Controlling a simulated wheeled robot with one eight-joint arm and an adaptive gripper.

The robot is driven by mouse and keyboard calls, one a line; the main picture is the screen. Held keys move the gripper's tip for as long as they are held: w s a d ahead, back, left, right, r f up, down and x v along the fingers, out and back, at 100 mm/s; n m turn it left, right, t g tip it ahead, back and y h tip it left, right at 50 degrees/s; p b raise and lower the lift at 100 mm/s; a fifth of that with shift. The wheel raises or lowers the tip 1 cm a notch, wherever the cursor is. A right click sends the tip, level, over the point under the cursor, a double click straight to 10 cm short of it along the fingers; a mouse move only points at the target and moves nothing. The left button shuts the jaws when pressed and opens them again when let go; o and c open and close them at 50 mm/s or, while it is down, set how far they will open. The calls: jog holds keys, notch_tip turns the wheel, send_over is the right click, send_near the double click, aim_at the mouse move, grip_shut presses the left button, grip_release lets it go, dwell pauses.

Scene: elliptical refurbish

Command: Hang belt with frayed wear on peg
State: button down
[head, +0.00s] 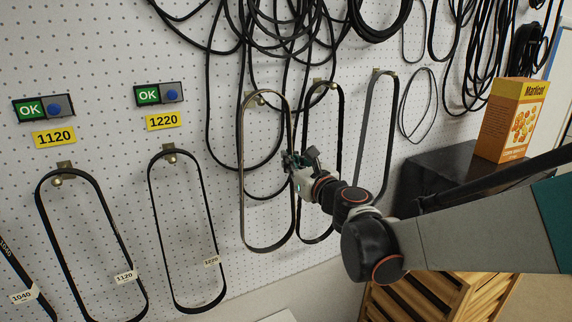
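A dark loop belt (241,165) with a greyish lower edge is upright in front of the pegboard, in the middle of the view. Its top curves just above a brass peg (256,99), which shows inside the loop, left of its middle. I cannot tell whether the belt rests on the peg. My gripper (297,159) is at the belt's right side, about halfway up. The fingers overlap that side, and their grip is too small to make out. Fraying cannot be made out at this size.
Right of the belt, two more belts hang on pegs (383,71). Belts tagged 1120 (125,276) and 1220 (211,261) hang at left below OK boxes (160,95). Bundled belts hang above. A Marticot box (514,120) stands on a black surface (440,165) above a wooden crate (405,300).

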aim_at(275, 156)
jog(key=shift+x, duration=2.35)
jog(key=shift+w+a+f+b, duration=0.2)
jog(key=shift+w+f+b, duration=0.2)
jog(key=shift+f+b, duration=0.3)
jog(key=shift+w+f+b, duration=0.1)
jog(key=shift+f+b, duration=0.25)
jog(key=c, duration=1.7)
grip_release()
